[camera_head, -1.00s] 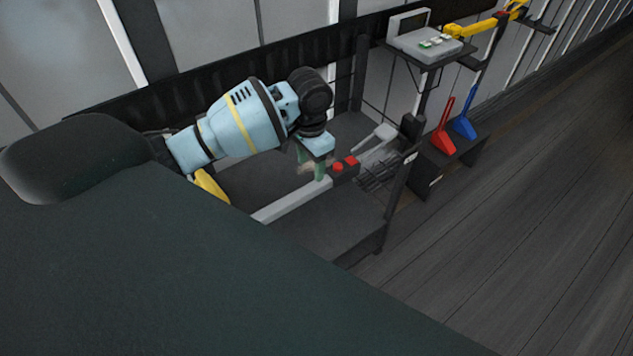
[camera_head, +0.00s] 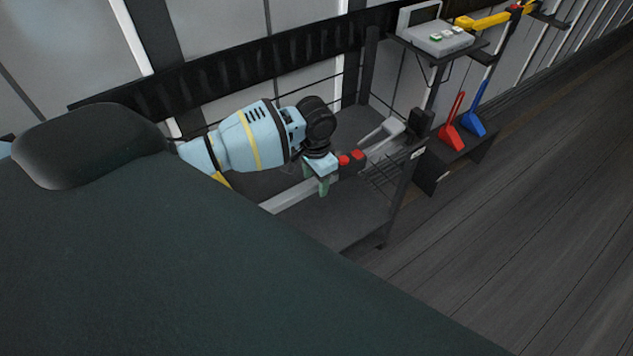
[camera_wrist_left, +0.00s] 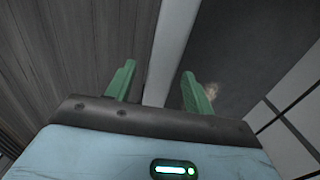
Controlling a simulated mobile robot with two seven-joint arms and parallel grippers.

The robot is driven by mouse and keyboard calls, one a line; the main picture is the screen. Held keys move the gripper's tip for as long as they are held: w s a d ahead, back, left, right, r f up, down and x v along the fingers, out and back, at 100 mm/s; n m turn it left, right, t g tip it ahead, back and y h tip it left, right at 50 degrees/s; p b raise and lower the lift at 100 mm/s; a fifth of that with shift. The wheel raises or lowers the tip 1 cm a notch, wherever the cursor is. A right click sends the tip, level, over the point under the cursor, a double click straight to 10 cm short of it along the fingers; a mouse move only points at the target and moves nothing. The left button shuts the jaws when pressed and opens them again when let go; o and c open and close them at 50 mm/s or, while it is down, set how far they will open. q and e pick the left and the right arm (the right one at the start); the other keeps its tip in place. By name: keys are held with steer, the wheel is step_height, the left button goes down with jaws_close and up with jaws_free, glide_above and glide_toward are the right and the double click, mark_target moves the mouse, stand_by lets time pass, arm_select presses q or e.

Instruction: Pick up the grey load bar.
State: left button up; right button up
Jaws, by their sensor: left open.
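The grey load bar (camera_head: 285,197) is a long, light grey bar lying along a dark shelf or cart, with red parts (camera_head: 350,157) near its far end. In the left wrist view, the bar (camera_wrist_left: 174,40) runs between the two green fingers. My left gripper (camera_head: 316,181) is open over the bar, one finger on each side. In the left wrist view, the gripper (camera_wrist_left: 158,73) shows gaps between its fingers and the bar. The near end of the bar is hidden behind my dark body. My right gripper is not in view.
A dark post and wire rack (camera_head: 381,175) stand beyond the gripper, with a grey forked piece (camera_head: 382,137) above. A red scoop-like tool (camera_head: 452,130) and a blue one (camera_head: 471,118) stand farther right. A grey console (camera_head: 437,38) sits on a stand. The floor at right is clear.

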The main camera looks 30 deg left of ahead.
mark_target(316, 180)
arm_select(q)
jaws_close()
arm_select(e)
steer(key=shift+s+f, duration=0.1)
arm_select(q)
steer(key=shift+w+r, duration=0.15)
steer(key=shift+r, duration=0.1)
stand_by(0.3)
